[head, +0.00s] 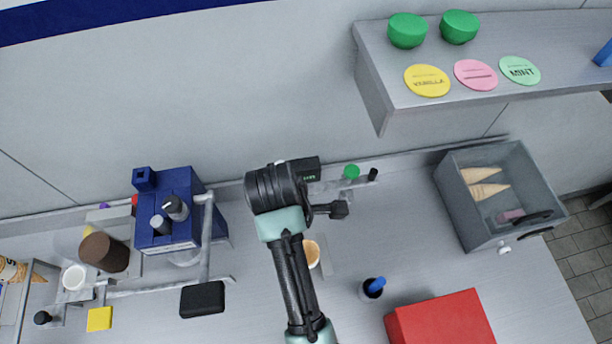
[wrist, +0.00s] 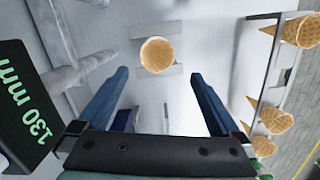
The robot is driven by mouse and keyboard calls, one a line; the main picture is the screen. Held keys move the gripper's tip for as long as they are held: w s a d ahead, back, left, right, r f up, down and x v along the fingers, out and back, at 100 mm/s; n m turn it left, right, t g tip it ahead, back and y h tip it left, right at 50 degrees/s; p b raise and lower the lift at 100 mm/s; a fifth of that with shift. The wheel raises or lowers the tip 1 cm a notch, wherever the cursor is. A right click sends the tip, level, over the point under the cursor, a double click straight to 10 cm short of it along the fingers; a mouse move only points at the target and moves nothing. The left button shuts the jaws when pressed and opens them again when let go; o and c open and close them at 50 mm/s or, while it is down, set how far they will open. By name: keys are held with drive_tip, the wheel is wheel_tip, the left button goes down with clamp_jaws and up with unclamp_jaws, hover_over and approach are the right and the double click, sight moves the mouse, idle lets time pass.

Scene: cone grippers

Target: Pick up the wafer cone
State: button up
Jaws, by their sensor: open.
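A wafer cone (wrist: 157,55) shows in the wrist view with its round open mouth facing the camera. It sits at a pale grey holder (wrist: 176,70). My gripper (wrist: 160,76) is open, with its two blue fingers apart and nothing between them. The cone appears beyond the fingertips, near the middle of the gap, not visibly touched. In the head view a cone mouth (head: 312,254) shows just right of my arm, partly hidden by it. My gripper's fingers are hidden in the head view.
A grey bin (head: 462,205) at the head view's right holds cones. A red box (head: 440,320) and a dark cup (head: 371,289) stand right of my arm. A blue machine (head: 178,215) stands left.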

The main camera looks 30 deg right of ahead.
wheel_tip(320, 180, down, 2)
drive_tip(key=shift+w+d+f, duration=0.1)
drive_tip(key=shift+w+d, duration=0.05)
drive_tip(key=shift+s+d+f+p, duration=0.2)
drive_tip(key=shift+f+p, duration=0.1)
drive_tip(key=shift+p, duration=0.15)
drive_tip(key=shift+d+f+p, duration=0.2)
drive_tip(key=shift+f+p, duration=0.1)
drive_tip(key=shift+f, duration=0.85)
drive_tip(key=shift+d+f+p, duration=0.2)
drive_tip(key=shift+f+p, duration=0.05)
drive_tip(key=shift+f, duration=0.85)
drive_tip(key=c, duration=0.8)
